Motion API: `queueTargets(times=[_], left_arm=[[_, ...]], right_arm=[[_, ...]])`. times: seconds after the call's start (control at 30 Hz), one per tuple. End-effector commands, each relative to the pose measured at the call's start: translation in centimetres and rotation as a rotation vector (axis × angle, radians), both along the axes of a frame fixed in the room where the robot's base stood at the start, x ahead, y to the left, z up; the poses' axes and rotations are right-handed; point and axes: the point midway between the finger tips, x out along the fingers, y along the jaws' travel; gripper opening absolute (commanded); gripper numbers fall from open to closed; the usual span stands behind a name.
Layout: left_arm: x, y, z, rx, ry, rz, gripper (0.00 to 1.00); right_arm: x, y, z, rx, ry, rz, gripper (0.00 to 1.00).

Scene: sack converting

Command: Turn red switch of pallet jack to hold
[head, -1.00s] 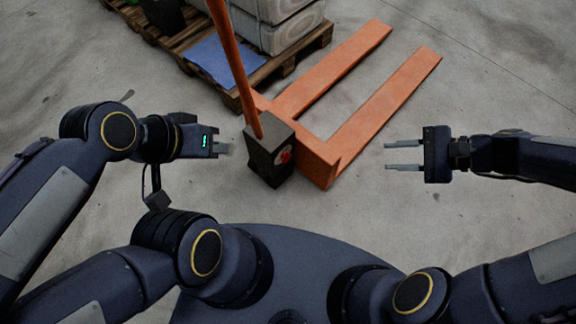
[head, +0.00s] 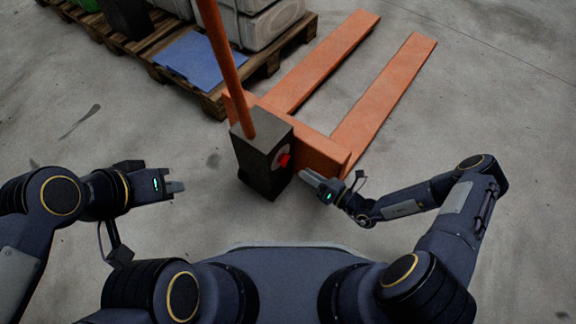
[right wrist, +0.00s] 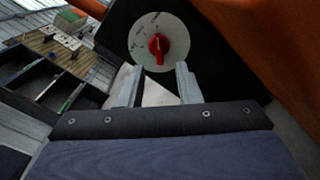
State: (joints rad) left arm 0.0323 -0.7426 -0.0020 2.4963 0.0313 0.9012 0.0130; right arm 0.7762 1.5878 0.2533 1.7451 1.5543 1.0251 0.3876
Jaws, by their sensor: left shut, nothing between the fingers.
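The pallet jack (head: 322,152) is orange, with two forks, an upright handle and a dark control box (head: 258,160) at its near end. The red switch (head: 284,160) sits on a pale round dial (right wrist: 158,42) on the box's face; in the right wrist view the red knob (right wrist: 159,48) stands roughly upright. The dial's markings are too small to read. My right gripper (head: 308,177) is close to the dial; in the right wrist view its open fingers (right wrist: 160,85) lie below the knob, apart, with nothing between them. My left gripper (head: 180,187) is shut and empty, left of the box.
A wooden pallet (head: 215,98) with a blue sheet (head: 200,60) and pale sacks (head: 262,22) stands behind the jack at upper left. Open concrete floor lies right of the forks. In the right wrist view, dark shelving (right wrist: 50,90) shows at left.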

Motion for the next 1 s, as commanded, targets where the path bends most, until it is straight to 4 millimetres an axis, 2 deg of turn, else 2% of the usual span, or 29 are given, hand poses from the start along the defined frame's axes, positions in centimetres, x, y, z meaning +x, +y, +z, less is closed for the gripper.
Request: queueTargets(times=[0.2,0.4,0.77,1.0], left_arm=[[0.0,0.0,-1.4,0.000,0.000,0.000,0.00],[0.0,0.0,-2.1,0.000,0.000,0.000,0.00],[0.0,0.0,-2.2,0.000,0.000,0.000,0.00],[0.0,0.0,-2.2,0.000,0.000,0.000,0.00]], right_arm=[[2.0,3.1,-0.2,0.000,-0.005,0.006,0.31],[3.5,5.0,-0.1,-0.001,-0.003,0.006,0.31],[3.9,5.5,0.1,-0.002,-0.002,0.004,0.31],[3.9,5.5,0.1,-0.002,-0.002,0.004,0.01]])
